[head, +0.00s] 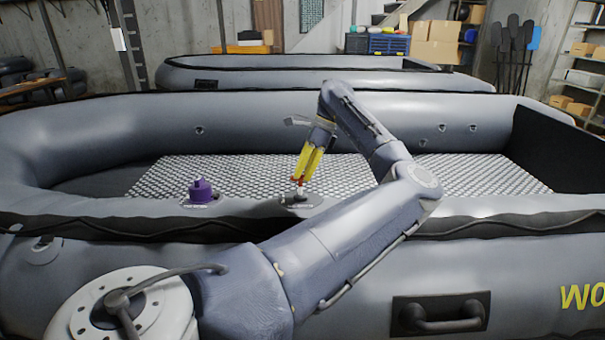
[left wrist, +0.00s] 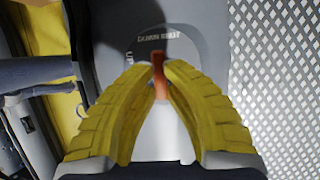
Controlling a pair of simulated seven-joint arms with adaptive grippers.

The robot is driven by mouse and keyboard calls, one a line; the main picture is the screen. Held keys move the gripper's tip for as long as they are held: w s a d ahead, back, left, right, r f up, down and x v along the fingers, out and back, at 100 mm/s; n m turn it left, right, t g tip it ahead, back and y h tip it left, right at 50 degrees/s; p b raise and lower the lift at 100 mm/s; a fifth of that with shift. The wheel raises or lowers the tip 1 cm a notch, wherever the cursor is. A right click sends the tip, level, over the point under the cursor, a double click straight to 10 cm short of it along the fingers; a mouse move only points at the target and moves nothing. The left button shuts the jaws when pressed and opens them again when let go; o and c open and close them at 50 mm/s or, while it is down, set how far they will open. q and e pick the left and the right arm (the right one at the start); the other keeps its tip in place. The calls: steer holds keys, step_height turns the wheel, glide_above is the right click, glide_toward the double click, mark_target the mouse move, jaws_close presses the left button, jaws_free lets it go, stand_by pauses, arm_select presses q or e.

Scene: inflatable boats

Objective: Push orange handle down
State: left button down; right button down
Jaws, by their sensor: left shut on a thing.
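The orange handle (left wrist: 159,66) shows in the left wrist view between the yellow fingertips of my left gripper (left wrist: 159,78). The fingers hide part of the handle in both views. Printed lettering curves around the base in the left wrist view. My right gripper is in neither view.
The grey inflatable boat (head: 90,215) fills the front, with a metal-patterned floor (head: 240,170). A purple cap (head: 201,190) stands on the tube left of the handle. A black grab handle (head: 440,314) is on the near side. Another boat (head: 330,77) lies behind.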

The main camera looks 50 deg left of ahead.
mark_target(302, 181)
arm_select(q)
steer(key=shift+s+d+f, duration=0.1)
steer(key=shift+s+f, duration=0.05)
steer(key=shift+f, duration=0.6)
steer(key=shift+s+d+f, duration=0.1)
steer(key=shift+f, duration=0.6)
steer(key=c, duration=1.4)
jaws_free()
steer(key=shift+w+r, duration=0.1)
steer(key=v, duration=1.1)
steer(key=shift+w+r, duration=0.15)
steer(key=shift+r, duration=0.2)
